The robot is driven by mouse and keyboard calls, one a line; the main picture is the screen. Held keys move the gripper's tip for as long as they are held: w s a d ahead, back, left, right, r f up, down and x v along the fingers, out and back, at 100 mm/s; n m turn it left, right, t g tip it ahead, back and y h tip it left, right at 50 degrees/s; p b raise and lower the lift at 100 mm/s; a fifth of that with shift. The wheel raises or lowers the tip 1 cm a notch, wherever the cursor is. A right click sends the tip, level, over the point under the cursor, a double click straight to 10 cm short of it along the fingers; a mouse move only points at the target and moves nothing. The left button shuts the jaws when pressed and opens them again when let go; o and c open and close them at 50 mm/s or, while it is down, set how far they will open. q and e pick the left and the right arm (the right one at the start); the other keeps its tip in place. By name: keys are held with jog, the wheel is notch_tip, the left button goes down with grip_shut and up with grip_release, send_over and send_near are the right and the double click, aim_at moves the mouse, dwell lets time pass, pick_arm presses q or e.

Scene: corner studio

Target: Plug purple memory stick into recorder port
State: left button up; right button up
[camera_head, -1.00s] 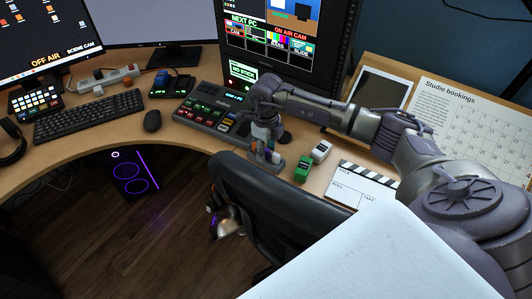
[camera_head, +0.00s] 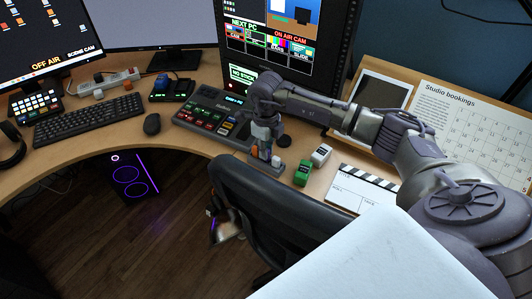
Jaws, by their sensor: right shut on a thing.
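My right gripper (camera_head: 264,142) points down over a small grey stand (camera_head: 268,168) on the desk, right of the switcher panel. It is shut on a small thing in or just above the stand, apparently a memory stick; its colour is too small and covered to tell. Other small coloured pieces show at the stand, close to the fingertips. The recorder and its port cannot be made out for sure. A monitor (camera_head: 284,58) behind the gripper reads "NO STICK". My left gripper is not in view.
A grey switcher panel (camera_head: 209,116) lies left of the gripper. A green block (camera_head: 303,173) and a white one (camera_head: 321,155) lie to its right, beside a clapperboard (camera_head: 357,190). A black chair back (camera_head: 270,205) stands in front of the desk.

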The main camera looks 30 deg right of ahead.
notch_tip(320, 180, up, 3)
jog(key=shift+f, duration=0.1)
jog(key=s+r+b, duration=0.1)
jog(key=s+r, duration=0.2)
jog(key=s, duration=0.3)
jog(key=s+d+r, duration=0.1)
jog(key=s+r, duration=0.2)
jog(key=s, duration=0.2)
jog(key=shift+s+d+r+b, duration=0.15)
jog(key=shift+s+r+b, duration=0.2)
jog(key=shift+b, duration=0.05)
